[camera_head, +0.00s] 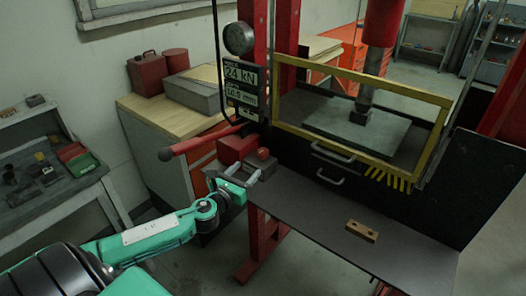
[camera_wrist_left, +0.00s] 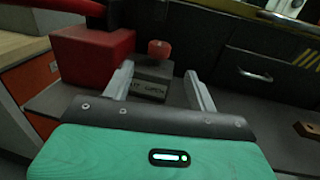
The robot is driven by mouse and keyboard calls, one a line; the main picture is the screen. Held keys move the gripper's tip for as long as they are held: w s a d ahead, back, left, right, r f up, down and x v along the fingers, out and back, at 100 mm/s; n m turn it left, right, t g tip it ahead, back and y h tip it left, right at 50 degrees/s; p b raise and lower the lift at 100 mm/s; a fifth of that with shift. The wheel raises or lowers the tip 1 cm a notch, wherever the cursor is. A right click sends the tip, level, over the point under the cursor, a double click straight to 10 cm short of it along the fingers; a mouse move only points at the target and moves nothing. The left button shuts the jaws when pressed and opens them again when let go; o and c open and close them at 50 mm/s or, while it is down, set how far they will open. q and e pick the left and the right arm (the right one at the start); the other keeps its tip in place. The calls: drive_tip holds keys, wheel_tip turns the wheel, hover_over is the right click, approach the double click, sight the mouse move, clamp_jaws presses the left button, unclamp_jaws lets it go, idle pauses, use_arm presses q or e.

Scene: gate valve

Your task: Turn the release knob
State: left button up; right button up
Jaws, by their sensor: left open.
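The release knob (camera_head: 263,153) is a small red knob on a grey block beside a red box on the press. In the left wrist view the knob (camera_wrist_left: 159,48) stands on top of the grey labelled block (camera_wrist_left: 152,80), just beyond my fingertips. My left gripper (camera_head: 246,177) is open and empty, with its two fingers (camera_wrist_left: 160,80) pointing toward the block. The knob appears a little above and past the fingertips, apart from them. The label is partly readable. My right gripper is not in view.
A red box (camera_head: 237,148) and a red lever (camera_head: 205,143) are close to the left of the knob. A yellow guard frame (camera_head: 360,78) stands to the right. A wooden block (camera_head: 362,230) lies on the dark table (camera_head: 320,215), otherwise mostly clear. A wooden-topped cabinet (camera_head: 160,115) stands behind left.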

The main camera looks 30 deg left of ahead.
sight(260, 155)
use_arm(q)
drive_tip(key=w+p, duration=0.1)
drive_tip(key=w, duration=0.3)
drive_tip(key=w+p, duration=0.1)
drive_tip(key=w, duration=0.3)
drive_tip(key=w+a, duration=0.1)
drive_tip(key=w, duration=0.3)
drive_tip(key=shift+p, duration=0.4)
drive_tip(key=c, duration=1)
drive_tip(key=shift+o, duration=0.2)
drive_tip(key=shift+d, duration=0.1)
